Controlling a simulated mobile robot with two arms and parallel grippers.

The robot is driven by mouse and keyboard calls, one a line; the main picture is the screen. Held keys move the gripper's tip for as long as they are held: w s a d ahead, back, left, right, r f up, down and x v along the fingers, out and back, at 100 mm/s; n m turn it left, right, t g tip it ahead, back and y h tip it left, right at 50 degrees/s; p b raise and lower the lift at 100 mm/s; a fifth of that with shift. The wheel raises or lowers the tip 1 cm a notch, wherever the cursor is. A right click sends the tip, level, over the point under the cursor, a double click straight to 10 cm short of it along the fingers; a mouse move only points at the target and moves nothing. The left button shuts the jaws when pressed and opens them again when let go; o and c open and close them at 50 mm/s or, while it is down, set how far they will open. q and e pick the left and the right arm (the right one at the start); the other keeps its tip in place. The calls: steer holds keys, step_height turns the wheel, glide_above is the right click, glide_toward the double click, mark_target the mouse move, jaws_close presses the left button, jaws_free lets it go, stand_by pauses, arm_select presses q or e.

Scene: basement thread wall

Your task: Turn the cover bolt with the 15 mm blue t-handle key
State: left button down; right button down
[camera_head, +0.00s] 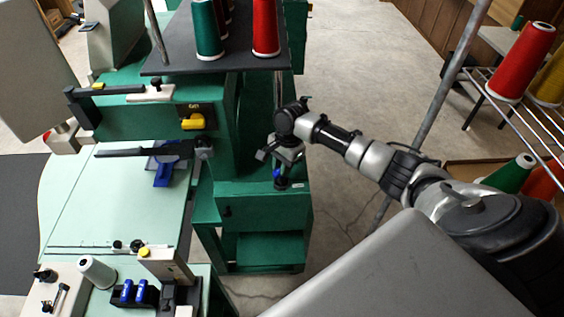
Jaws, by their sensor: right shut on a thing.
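My right gripper (278,165) reaches in from the right and points down at the green machine's right side. It is shut on the blue t-handle key (277,173), of which only a little blue shows below the fingers. The key is just above the green cover (252,190) of the machine. I cannot tell whether its tip is on the cover bolt, because the bolt is hidden or too small to see. Two more blue handles (133,292) stand in a black holder at the lower left. My left gripper is not in view.
Red and green thread cones (265,28) stand on a dark shelf (180,60) above the machine. A wire rack (510,105) with more cones and a slanted metal pole (445,85) are at the right. A pale green work surface (120,205) lies left. The floor behind is open.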

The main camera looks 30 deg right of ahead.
steer(key=shift+d+r+m+p, duration=0.1)
steer(key=shift+r+m+p, duration=0.1)
steer(key=shift+m+p, duration=0.35)
steer(key=shift+f+m+t, duration=0.2)
steer(key=shift+m+t, duration=0.1)
steer(key=shift+m, duration=0.85)
steer(key=m+t, duration=0.1)
steer(key=m, duration=0.5)
steer(key=shift+s+m, duration=0.1)
steer(key=shift+m, duration=0.2)
steer(key=shift+r+n, duration=0.2)
steer(key=shift+n, duration=0.8)
steer(key=shift+w+a+v, duration=0.1)
steer(key=shift+a+v, duration=0.1)
steer(key=shift+v, duration=0.75)
steer(key=shift+w+a+v, duration=0.1)
steer(key=shift+a+v, duration=0.05)
steer(key=shift+v, duration=0.8)
steer(key=shift+w+a+v, duration=0.1)
steer(key=shift+a+v, duration=0.1)
steer(key=shift+v, duration=0.8)
